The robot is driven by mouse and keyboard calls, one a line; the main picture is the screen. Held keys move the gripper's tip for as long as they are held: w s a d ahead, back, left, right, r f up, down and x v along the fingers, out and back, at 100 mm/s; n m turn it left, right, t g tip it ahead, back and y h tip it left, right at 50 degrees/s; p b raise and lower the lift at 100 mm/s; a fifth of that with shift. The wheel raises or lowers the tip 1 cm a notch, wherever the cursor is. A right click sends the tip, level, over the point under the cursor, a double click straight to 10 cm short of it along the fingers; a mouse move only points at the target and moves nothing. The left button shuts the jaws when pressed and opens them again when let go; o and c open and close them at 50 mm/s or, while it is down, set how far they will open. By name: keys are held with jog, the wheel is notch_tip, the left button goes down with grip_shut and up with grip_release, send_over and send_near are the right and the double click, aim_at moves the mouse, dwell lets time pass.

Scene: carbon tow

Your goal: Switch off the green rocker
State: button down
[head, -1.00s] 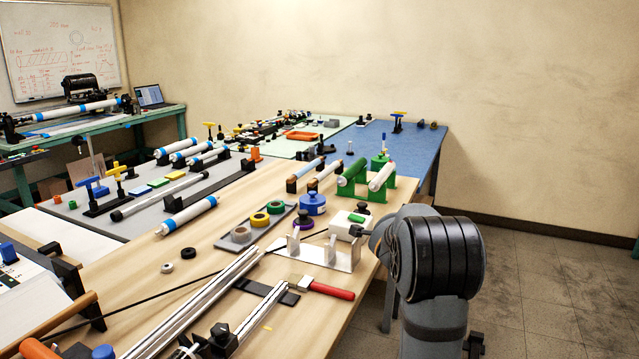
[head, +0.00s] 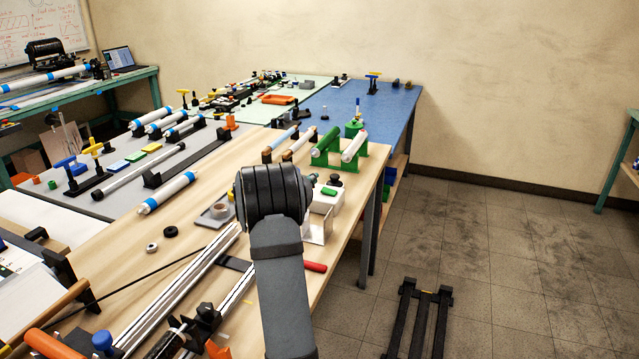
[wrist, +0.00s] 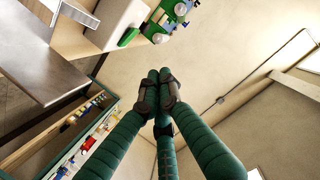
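The green rocker (head: 329,191) sits on top of a small white box (head: 325,203) on the wooden table, right of my arm in the head view. In the wrist view the green rocker (wrist: 128,36) shows at the upper left on the pale box (wrist: 110,22). My gripper (wrist: 161,88) has dark green segmented fingers with their tips drawn together and nothing visible between them. The fingertips appear apart from the rocker. I cannot tell which way the rocker is tipped.
A green stand (head: 334,142) with rollers is behind the box. A metal bracket (head: 318,228) stands close in front of it. A red-handled brush (head: 315,267) lies near the table edge. Open floor (head: 480,230) lies to the right.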

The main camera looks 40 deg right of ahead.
jog(key=p, duration=0.3)
send_over(329, 192)
jog(key=a, duration=0.3)
jog(key=shift+w+d+f, duration=0.15)
jog(key=shift+w+f, duration=0.05)
jog(key=shift+f, duration=0.8)
jog(key=f, duration=0.1)
jog(key=w+f, duration=0.1)
jog(key=f, duration=0.1)
jog(key=shift+d+f, duration=0.1)
jog(key=shift+d, duration=0.1)
jog(key=shift+f, duration=0.6)
jog(key=shift+w+a, duration=0.1)
